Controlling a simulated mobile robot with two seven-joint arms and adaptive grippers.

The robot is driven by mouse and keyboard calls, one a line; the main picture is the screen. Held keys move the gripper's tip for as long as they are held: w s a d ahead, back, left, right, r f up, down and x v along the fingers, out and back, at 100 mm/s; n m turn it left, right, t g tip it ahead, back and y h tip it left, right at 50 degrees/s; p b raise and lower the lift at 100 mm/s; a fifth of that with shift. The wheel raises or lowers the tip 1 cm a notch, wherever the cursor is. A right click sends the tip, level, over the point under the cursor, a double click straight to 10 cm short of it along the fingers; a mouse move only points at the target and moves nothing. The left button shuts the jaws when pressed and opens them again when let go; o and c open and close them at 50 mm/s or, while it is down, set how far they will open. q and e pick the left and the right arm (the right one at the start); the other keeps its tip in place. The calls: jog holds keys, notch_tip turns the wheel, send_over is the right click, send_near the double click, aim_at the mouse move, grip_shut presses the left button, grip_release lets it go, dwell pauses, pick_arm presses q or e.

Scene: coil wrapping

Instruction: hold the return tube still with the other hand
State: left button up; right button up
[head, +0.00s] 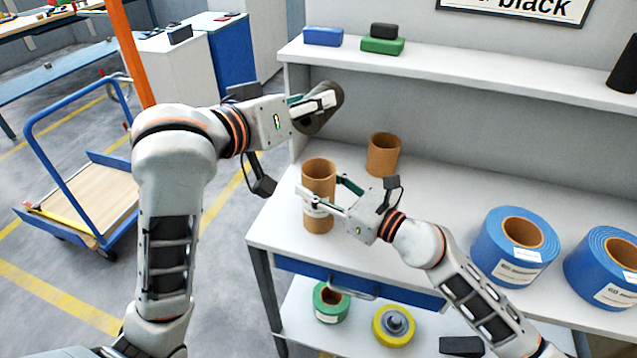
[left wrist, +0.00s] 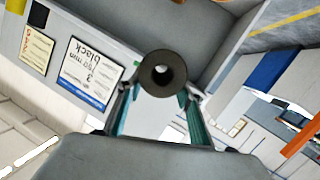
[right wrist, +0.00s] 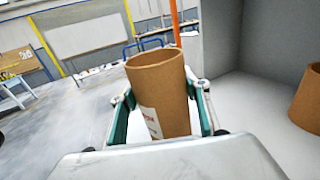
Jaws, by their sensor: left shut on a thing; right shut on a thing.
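A brown cardboard tube (head: 318,178) with a white label stands upright near the left end of the white table. My right gripper (head: 326,196) is shut on it from the right; the tube also shows between the fingers in the right wrist view (right wrist: 162,85). My left gripper (head: 312,104) is raised above the table's left end, just below shelf height. It is shut on a dark grey roll (head: 328,112). In the left wrist view the roll (left wrist: 162,68) shows its round end and centre hole between the fingers. The left gripper is well above the tube.
A second, shorter cardboard tube (head: 383,155) stands behind the held one. Two blue rolls (head: 490,255) (head: 590,270) stand at the right. Small boxes (head: 322,37) sit on the shelf (head: 470,77). Green and yellow rolls (head: 330,312) (head: 378,330) lie on the lower shelf.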

pick_arm(q)
notch_tip(320, 180, down, 10)
dwell(1.3)
jog(key=o, duration=1.3)
jog(key=v, duration=0.7)
jog(key=shift+s, duration=0.25)
jog(key=shift+o, duration=0.6)
jog(key=shift+a, duration=0.1)
